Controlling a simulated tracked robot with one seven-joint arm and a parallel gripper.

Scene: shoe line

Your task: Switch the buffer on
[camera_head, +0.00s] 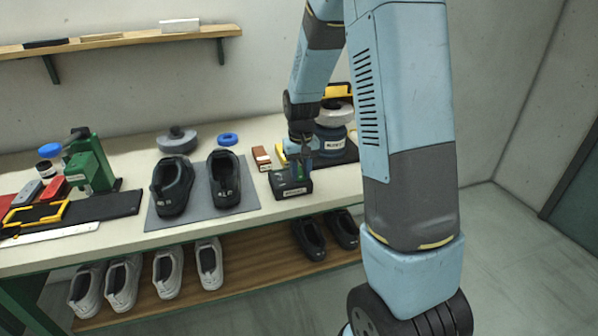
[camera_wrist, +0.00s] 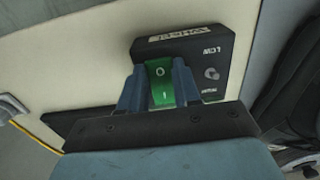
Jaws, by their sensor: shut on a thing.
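The black switch box (camera_head: 292,183) stands at the bench's front edge, in front of the blue buffer (camera_head: 331,137), which is partly hidden by my arm. In the wrist view the switch box (camera_wrist: 222,57) has a green rocker switch (camera_wrist: 160,84) marked O and I, and a small grey knob (camera_wrist: 211,73) beside it. My gripper (camera_head: 303,155) is over the box. In the wrist view my gripper (camera_wrist: 160,90) has its two blue fingers on either side of the rocker, shut on it. Which side of the rocker is pressed I cannot tell.
A reddish-brown block (camera_head: 261,158) lies left of the box. Two black shoes (camera_head: 223,178) stand on a grey mat (camera_head: 197,211). A green press (camera_head: 92,163) is at the left.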

